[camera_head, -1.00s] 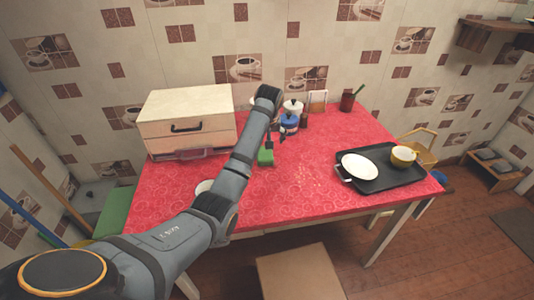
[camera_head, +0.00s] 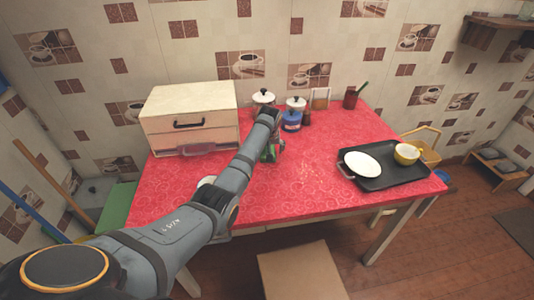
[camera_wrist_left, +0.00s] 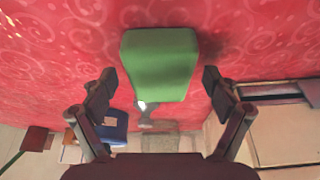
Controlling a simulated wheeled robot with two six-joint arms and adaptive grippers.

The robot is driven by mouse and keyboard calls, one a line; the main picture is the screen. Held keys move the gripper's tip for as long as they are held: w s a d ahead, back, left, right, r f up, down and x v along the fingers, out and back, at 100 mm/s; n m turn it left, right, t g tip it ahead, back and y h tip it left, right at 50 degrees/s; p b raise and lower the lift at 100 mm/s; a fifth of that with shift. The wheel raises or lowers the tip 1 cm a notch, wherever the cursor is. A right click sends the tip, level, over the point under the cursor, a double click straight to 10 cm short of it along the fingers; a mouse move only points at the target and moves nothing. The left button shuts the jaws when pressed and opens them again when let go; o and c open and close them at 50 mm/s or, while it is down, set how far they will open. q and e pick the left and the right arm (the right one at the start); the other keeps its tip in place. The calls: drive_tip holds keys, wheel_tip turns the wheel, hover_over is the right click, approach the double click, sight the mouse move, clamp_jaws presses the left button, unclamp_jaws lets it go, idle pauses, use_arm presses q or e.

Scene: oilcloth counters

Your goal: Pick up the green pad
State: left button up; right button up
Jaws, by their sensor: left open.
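The green pad (camera_wrist_left: 160,62) lies on the red patterned oilcloth (camera_wrist_left: 255,40) of the table. In the head view, only a part of the pad (camera_head: 267,155) shows beside my left gripper (camera_head: 275,147), and the arm hides the rest. In the wrist view, my left gripper (camera_wrist_left: 157,80) is open, with one dark finger on each side of the pad and a gap to it on both sides. The fingers do not visibly touch the pad. My right gripper is not in view.
A cream drawer box (camera_head: 188,112) stands at the back left. A black tray (camera_head: 388,178) with a white plate and yellow cup is on the right.

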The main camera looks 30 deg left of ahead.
use_arm(q)
drive_tip(key=c, duration=0.9)
drive_tip(key=shift+o, duration=0.2)
drive_tip(key=shift+r, duration=0.35)
wheel_tip(320, 180, up, 2)
drive_tip(key=shift+r, duration=0.2)
drive_tip(key=s+d+r, duration=0.1)
drive_tip(key=d+r, duration=0.9)
drive_tip(key=d, duration=0.4)
drive_tip(key=shift+s, duration=0.3)
